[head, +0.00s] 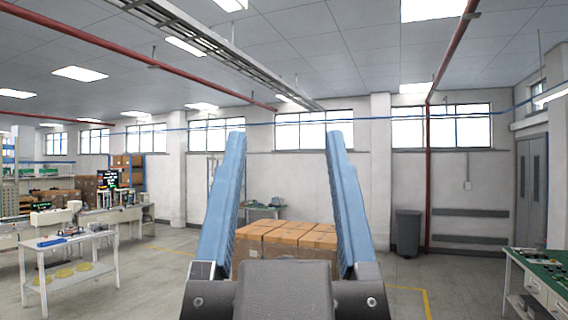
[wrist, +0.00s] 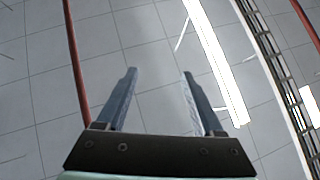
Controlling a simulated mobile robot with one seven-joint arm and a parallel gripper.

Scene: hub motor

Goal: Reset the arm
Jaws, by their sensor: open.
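My gripper (head: 286,140) is raised in the middle of the head view, its two blue fingers pointing up and spread wide apart. Nothing is between the fingers. In the wrist view the gripper (wrist: 157,75) is also open and empty, with the grey ceiling panels, a lit lamp and a red pipe behind it. Part of the gripper's dark body shows at the bottom of both views.
A stack of cardboard boxes (head: 285,236) stands beyond my gripper. A white table (head: 72,268) with yellow items is at the left. A green-topped workbench (head: 540,278) is at the right edge. A grey bin (head: 407,232) stands by the back wall. Open floor lies between them.

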